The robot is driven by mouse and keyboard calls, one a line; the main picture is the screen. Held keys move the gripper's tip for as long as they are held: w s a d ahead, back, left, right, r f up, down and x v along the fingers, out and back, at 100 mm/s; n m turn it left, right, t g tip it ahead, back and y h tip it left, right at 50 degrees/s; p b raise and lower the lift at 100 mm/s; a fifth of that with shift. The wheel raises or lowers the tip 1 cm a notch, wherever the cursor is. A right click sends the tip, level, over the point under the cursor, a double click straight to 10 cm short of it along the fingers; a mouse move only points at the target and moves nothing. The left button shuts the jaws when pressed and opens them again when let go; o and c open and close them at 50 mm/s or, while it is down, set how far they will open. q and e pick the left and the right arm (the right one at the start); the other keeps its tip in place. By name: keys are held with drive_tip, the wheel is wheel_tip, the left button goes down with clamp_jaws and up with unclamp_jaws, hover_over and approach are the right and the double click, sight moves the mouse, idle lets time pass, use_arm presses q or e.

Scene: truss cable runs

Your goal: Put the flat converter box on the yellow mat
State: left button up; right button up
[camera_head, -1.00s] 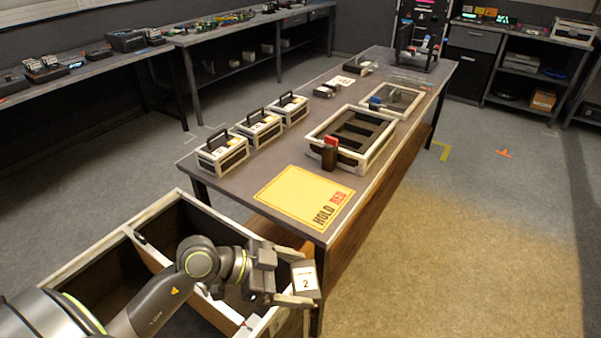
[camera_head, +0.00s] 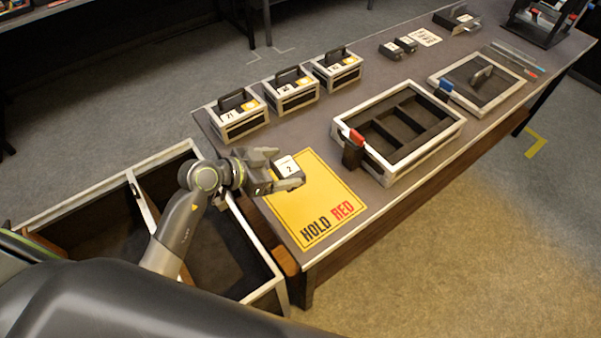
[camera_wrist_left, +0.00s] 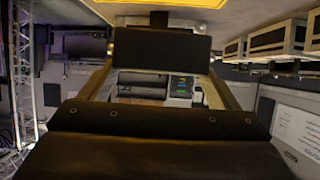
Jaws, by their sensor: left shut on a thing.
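The flat converter box (camera_head: 287,167) is small, with a white label reading 2 on its upper side. My left gripper (camera_head: 279,171) is shut on it, with a finger on either side. In the head view the box overlaps the upper left part of the yellow mat (camera_head: 318,197), which reads HOLD RED. It looks held above the mat, but the height of the gap is unclear. In the left wrist view a dark block (camera_wrist_left: 160,50), probably the box, sits between the fingers. My right gripper is not in view.
A two-part open bin (camera_head: 236,250) stands below the table's near left end. Three handled cases (camera_head: 290,92) line the table's left edge. A divided tray (camera_head: 398,128) with red and blue clips stands beyond the mat, with a shallower tray (camera_head: 478,83) behind it.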

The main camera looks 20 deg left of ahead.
sight(294, 160)
use_arm(q)
drive_tip(key=shift+n+y, duration=0.3)
drive_tip(key=shift+n, duration=0.1)
drive_tip(key=w, duration=0.1)
drive_tip(key=w+d+p, duration=0.1)
drive_tip(key=w+d, duration=0.1)
drive_tip(key=shift+w+d+r+p, duration=0.25)
drive_tip(key=shift+w+r+p, duration=0.05)
drive_tip(key=shift+p, duration=0.1)
wheel_tip(294, 160, down, 6)
drive_tip(key=shift+r+b, duration=0.1)
drive_tip(key=shift+b, duration=0.45)
drive_tip(key=shift+w+f, duration=0.1)
drive_tip(key=shift+f, duration=0.45)
wheel_tip(294, 160, down, 3)
drive_tip(key=shift+f+b, duration=0.1)
drive_tip(key=shift+b, duration=0.4)
drive_tip(key=shift+t, duration=0.3)
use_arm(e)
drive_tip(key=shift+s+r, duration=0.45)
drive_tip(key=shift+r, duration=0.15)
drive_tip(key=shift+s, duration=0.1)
use_arm(q)
drive_tip(key=o, duration=1.1)
drive_tip(key=shift+f, duration=0.1)
drive_tip(key=shift+c, duration=0.2)
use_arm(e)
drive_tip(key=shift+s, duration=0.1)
